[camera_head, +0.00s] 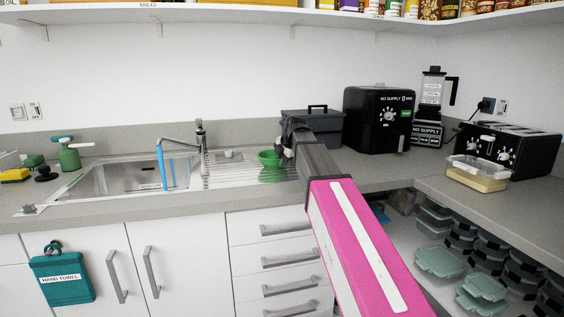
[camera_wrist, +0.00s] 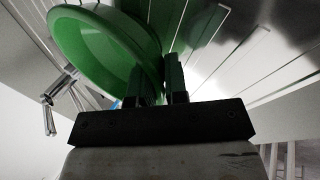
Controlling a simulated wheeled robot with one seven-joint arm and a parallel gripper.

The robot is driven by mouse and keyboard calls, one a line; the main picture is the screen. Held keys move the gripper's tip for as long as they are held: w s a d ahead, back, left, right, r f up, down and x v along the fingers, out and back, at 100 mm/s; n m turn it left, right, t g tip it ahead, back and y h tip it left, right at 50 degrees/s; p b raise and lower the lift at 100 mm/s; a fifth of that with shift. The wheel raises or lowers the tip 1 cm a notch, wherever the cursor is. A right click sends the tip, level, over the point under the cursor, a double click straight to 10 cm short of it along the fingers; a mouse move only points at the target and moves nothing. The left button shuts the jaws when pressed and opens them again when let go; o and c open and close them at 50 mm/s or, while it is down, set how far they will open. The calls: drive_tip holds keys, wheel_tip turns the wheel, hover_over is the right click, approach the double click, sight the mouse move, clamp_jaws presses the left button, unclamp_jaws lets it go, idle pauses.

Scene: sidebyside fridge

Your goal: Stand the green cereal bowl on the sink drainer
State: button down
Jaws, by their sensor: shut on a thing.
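The green cereal bowl (camera_head: 270,160) is at the right end of the sink drainer (camera_head: 224,172), whose ridged metal surface shows to its left. My gripper (camera_head: 287,150) comes from the right and meets the bowl's right side. In the wrist view my gripper (camera_wrist: 160,82) is shut on the rim of the green bowl (camera_wrist: 100,48), with the bowl to the left of the fingers. The drainer's ridges (camera_wrist: 225,45) show behind the bowl in that view. I cannot tell whether the bowl touches the drainer.
The sink basin (camera_head: 115,178) with its tap (camera_head: 200,138) and blue water stream lies left of the drainer. A dark grey box (camera_head: 325,128) stands close behind my gripper. An air fryer (camera_head: 378,118) stands to the right. A shelf (camera_head: 240,14) runs above.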

drive_tip(key=c, duration=1.1)
unclamp_jaws()
drive_tip(key=shift+c, duration=0.2)
drive_tip(key=v, duration=1.2)
drive_tip(key=shift+s, duration=0.1)
